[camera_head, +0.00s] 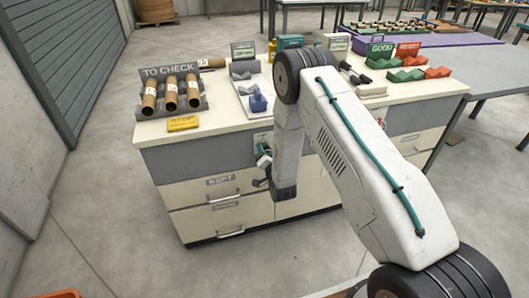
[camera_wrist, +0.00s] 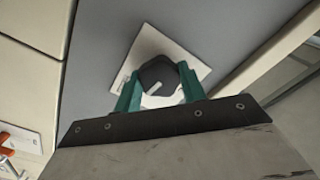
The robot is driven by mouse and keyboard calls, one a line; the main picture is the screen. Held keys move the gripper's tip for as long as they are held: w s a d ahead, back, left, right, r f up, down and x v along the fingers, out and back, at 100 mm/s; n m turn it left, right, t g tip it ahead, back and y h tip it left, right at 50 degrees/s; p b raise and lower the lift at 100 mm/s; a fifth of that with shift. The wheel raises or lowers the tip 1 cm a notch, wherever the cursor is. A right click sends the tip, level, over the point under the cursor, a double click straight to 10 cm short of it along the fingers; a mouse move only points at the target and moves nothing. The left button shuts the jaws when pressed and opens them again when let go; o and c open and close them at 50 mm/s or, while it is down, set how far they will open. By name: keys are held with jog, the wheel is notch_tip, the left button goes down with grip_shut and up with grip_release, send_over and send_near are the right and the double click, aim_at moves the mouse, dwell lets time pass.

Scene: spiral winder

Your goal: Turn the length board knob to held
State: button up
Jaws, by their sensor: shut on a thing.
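The knob (camera_wrist: 158,75) is dark, with a pale pointer line, on a white square plate (camera_wrist: 196,66) on the grey front panel. My gripper (camera_wrist: 157,92) has its two teal fingers on either side of the knob, shut on it. In the head view my gripper (camera_head: 263,160) is at the front of the cabinet, just below the worktop, and my arm hides part of the panel there. The plate shows a little above it (camera_head: 262,137). Any lettering around the knob is too small or hidden to read.
The cabinet has drawers, one labelled KEPT (camera_head: 221,180), below the grey panel. A rack of tubes marked TO CHECK (camera_head: 170,92) and a yellow STOP block (camera_head: 183,123) stand on the worktop. An orange-handled fitting (camera_wrist: 6,138) shows at the wrist view's left. Floor in front is clear.

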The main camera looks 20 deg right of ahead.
jog(key=shift+m, duration=2.2)
jog(key=o, duration=1)
jog(key=shift+c, duration=0.2)
jog(key=s, duration=0.7)
jog(key=shift+s, duration=0.4)
